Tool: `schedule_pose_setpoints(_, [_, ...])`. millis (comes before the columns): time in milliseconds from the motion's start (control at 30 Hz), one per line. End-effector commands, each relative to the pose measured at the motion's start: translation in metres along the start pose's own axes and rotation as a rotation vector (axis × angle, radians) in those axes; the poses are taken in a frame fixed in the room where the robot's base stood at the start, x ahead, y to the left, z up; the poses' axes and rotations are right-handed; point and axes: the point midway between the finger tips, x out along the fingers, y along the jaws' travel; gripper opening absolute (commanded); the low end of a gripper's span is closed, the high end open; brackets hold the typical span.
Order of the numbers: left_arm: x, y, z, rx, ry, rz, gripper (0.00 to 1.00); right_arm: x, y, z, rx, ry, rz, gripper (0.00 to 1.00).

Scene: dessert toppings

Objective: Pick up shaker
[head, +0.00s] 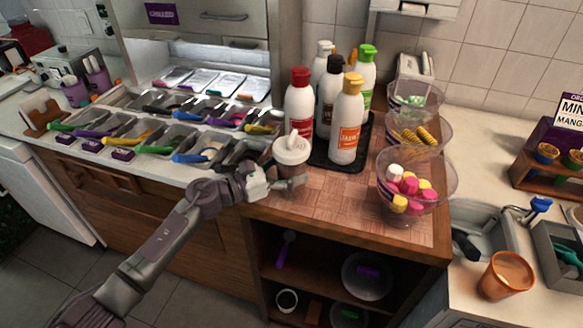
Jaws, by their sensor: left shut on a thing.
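The shaker (292,154) has a white spouted lid and a brownish body. It stands upright at the front left of the wooden counter, just left of the black bottle tray. My left gripper (276,184) reaches in from the left and is shut on the shaker's lower body. The fingers hide part of that body. I cannot tell whether the shaker's base touches the counter. My right gripper does not show.
Sauce bottles (346,118) stand on a black tray (325,160) behind the shaker. Clear bowls, one with marshmallows (408,188), line the right side. Topping bins with coloured scoops (165,128) lie left. The wooden counter (335,200) is bare right of the shaker.

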Motion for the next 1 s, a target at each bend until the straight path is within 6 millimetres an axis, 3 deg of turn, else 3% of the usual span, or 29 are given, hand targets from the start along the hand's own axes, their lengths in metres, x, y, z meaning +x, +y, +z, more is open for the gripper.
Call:
schedule_pose_setpoints(167, [0.000, 0.000, 0.018, 0.007, -0.004, -0.002, 0.22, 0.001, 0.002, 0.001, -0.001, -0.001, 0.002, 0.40])
schedule_pose_setpoints(300, [0.000, 0.000, 0.044, 0.011, -0.004, -0.002, 0.22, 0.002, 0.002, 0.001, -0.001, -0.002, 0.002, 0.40])
schedule_pose_setpoints(500, [0.021, -0.044, 0.074, 0.008, -0.004, -0.006, 0.22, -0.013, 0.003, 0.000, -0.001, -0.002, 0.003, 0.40])
schedule_pose_setpoints(700, [0.041, -0.082, 0.104, 0.007, -0.003, -0.003, 0.22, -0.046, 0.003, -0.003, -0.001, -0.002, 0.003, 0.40])
schedule_pose_setpoints(1000, [0.052, -0.103, 0.111, 0.002, -0.004, 0.000, 0.22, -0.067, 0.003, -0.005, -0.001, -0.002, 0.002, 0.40])
